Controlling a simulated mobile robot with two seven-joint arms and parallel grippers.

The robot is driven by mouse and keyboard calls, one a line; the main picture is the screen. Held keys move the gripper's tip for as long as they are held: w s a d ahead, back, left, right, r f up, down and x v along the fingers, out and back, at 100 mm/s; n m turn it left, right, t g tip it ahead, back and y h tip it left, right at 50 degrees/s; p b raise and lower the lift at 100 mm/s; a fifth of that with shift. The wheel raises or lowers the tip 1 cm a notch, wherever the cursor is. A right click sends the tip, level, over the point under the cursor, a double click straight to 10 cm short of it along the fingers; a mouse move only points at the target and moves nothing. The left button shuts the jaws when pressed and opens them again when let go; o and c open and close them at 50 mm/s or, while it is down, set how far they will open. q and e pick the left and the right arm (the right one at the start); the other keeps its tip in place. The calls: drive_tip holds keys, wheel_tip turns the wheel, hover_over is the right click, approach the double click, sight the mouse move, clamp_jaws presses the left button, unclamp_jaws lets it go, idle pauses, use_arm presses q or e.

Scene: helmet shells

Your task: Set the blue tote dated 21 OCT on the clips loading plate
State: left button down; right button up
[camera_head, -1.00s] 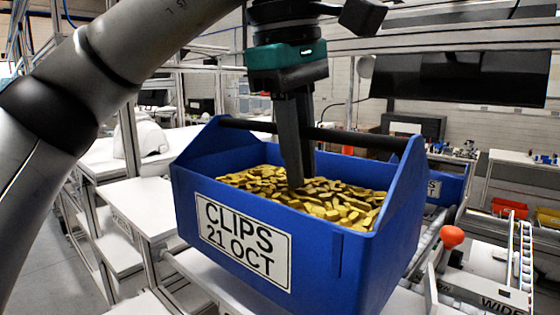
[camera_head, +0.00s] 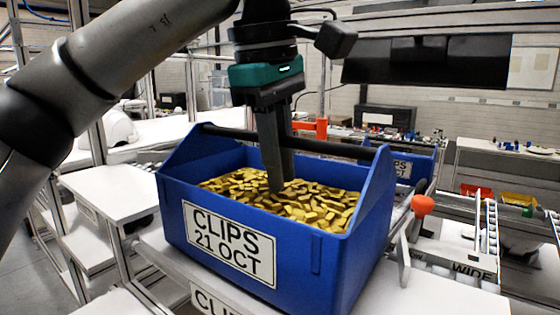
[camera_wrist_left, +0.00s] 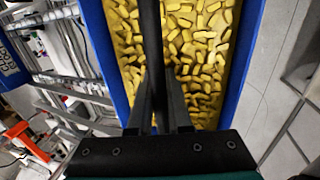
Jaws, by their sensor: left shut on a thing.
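The blue tote (camera_head: 338,262) carries a white label reading CLIPS 21 OCT and is full of yellow clips (camera_head: 290,205). My left gripper (camera_head: 277,175) is shut on the tote's dark handle bar, its fingers pointing down over the clips. In the left wrist view the handle bar (camera_wrist_left: 152,45) runs between the fingers, with the clips below. The clips loading plate (camera_head: 170,252) shows under and beside the tote, with a partly hidden CLI label on its front edge. Whether the tote touches the plate or hangs just above it, I cannot tell. My right gripper is not in view.
Another blue tote (camera_head: 418,163) with a label stands behind at the right. A red knob (camera_head: 422,205) on a lever is close to the tote's right side. A roller lane marked WIDE (camera_head: 470,268) lies further right. A white shelf (camera_head: 110,190) stands at the left.

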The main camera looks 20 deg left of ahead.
use_arm(q)
drive_tip(key=shift+f+b, duration=0.35)
drive_tip(key=shift+f, duration=0.1)
idle(0.3)
drive_tip(key=c, duration=0.8)
unclamp_jaws()
drive_tip(key=shift+o, duration=0.2)
wheel_tip(320, 180, up, 15)
drive_tip(key=s+a+p, duration=0.1)
drive_tip(key=s+p, duration=0.1)
drive_tip(key=p, duration=0.2)
drive_tip(key=shift+s, duration=0.4)
